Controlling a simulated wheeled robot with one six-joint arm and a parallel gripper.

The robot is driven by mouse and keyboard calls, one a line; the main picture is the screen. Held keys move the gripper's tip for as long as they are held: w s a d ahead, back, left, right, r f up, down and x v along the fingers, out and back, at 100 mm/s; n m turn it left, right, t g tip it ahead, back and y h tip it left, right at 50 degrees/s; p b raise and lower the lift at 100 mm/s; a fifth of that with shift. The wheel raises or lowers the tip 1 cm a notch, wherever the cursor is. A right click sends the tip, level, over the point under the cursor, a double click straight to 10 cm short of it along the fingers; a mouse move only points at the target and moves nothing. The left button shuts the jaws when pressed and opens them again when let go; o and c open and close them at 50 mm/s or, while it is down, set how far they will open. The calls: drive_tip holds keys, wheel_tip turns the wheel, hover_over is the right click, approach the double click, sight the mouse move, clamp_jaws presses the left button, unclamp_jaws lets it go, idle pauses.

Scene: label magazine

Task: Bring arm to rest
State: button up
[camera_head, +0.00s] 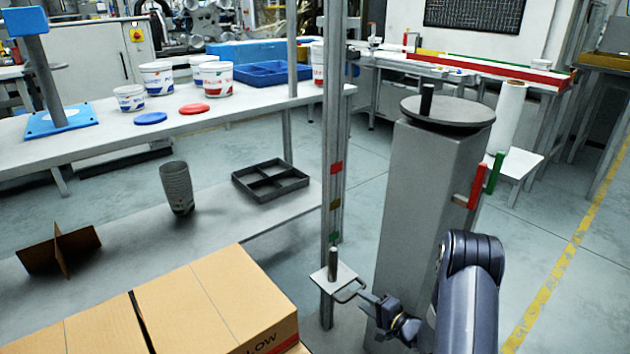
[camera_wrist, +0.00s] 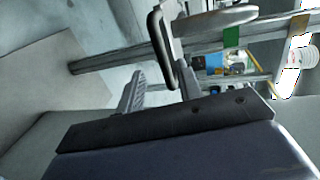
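My gripper (camera_head: 390,310) is at the lower right of the head view, just right of a small square plate (camera_head: 343,278) with an upright grey peg (camera_head: 333,264). The plate has a dark loop handle (camera_head: 349,293) on its gripper side. In the wrist view my gripper (camera_wrist: 160,76) shows two grey fingers standing apart. The handle (camera_wrist: 157,35) reaches down close to the right finger; I cannot tell whether they touch. The plate (camera_wrist: 215,22) lies beyond it. I see nothing clamped between the fingers.
A metal post (camera_head: 335,130) with coloured marks stands behind the plate. A grey column (camera_head: 425,200) with a round disc (camera_head: 447,110) stands right of it. A cardboard box (camera_head: 215,305) is at the lower left, beside a bench (camera_head: 125,225). Open floor (camera_head: 560,210) lies right.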

sight(345, 286)
drive_tip(key=x, duration=0.3)
drive_tip(key=r+b+x, duration=0.1)
drive_tip(key=x, duration=0.2)
drive_tip(key=shift+w+a, duration=0.2)
drive_tip(key=shift+w, duration=0.15)
drive_tip(key=shift+r, duration=0.15)
